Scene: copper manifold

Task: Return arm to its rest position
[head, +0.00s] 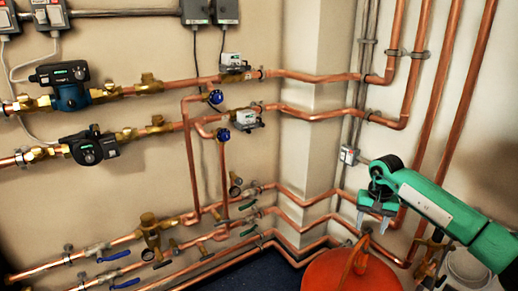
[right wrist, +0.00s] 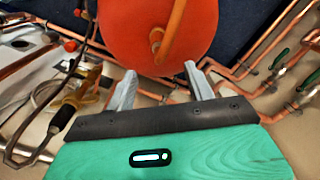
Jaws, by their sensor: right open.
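My right arm (head: 430,205) is green and comes in from the right in the head view. My right gripper (head: 374,225) hangs from its end, pointing down, in front of the corner pipes. It also shows in the right wrist view (right wrist: 160,70), where its two grey fingers stand apart with nothing between them. An orange-red round vessel (head: 335,272) lies beyond and below the fingers, and fills the top middle of the right wrist view (right wrist: 135,30). My left arm and gripper are not in view.
Copper pipes (head: 320,75) run along both walls and climb the right wall beside my arm. Pumps (head: 70,97), valves with blue handles (head: 112,256) and a small wall box (head: 348,155) are fixed there. Dark blue floor (head: 245,276) shows at the bottom.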

